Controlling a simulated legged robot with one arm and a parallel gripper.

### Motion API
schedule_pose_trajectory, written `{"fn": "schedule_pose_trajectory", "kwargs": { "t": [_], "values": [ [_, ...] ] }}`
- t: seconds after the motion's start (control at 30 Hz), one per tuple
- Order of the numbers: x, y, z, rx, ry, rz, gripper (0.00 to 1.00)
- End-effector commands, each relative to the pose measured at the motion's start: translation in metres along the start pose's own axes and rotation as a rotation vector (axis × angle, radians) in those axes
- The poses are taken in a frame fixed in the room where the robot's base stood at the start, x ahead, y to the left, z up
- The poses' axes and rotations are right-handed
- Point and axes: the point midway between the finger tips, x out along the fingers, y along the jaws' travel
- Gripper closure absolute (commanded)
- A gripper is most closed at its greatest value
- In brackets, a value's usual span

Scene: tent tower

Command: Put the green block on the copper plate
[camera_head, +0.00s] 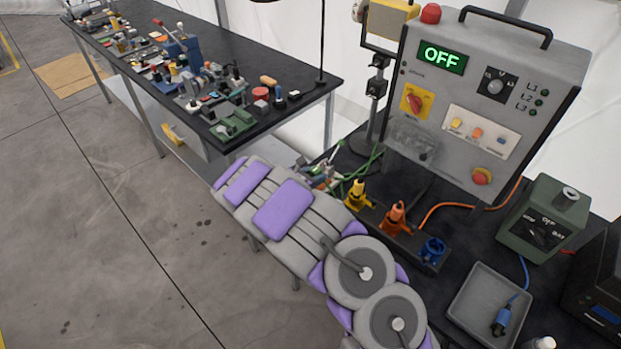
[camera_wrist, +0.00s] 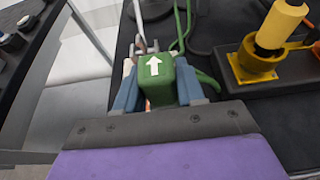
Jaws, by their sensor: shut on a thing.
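The green block (camera_wrist: 155,78) with a white arrow on its top is between the blue-grey fingers of my gripper (camera_wrist: 160,92) in the wrist view. My gripper is shut on it. In the head view my gripper (camera_head: 318,176) is beyond the end of my purple and grey arm, at the left end of the near bench; the block is hard to make out there. I cannot make out the copper plate for sure; a small orange patch shows beside the block's lower left in the wrist view.
Yellow (camera_head: 357,195), orange (camera_head: 396,217) and blue (camera_head: 432,250) connectors stand in a row right of my gripper. A control panel (camera_head: 470,100) reading OFF stands behind. Green cables run close to the block. A grey tray (camera_head: 487,305) lies front right. A cluttered table (camera_head: 290,92) is far left.

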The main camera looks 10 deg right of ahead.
Motion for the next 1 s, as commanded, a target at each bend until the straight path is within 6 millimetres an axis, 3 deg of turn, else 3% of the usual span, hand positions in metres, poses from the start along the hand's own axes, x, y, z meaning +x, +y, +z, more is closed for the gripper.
{"fn": "schedule_pose_trajectory", "kwargs": {
  "t": [0.1, 0.27, 0.37, 0.6, 0.97, 1.0],
  "values": [
    [0.007, 0.017, 0.000, 0.003, 0.004, 0.002, 0.98],
    [0.010, 0.028, 0.003, 0.003, 0.000, 0.004, 0.98],
    [0.012, 0.029, 0.000, 0.002, -0.001, 0.002, 0.98],
    [0.024, 0.028, -0.029, -0.001, 0.000, 0.000, 0.98],
    [0.025, 0.028, -0.032, 0.001, -0.001, 0.001, 0.98],
    [0.025, 0.028, -0.032, 0.001, -0.001, 0.001, 0.59]
  ]
}}
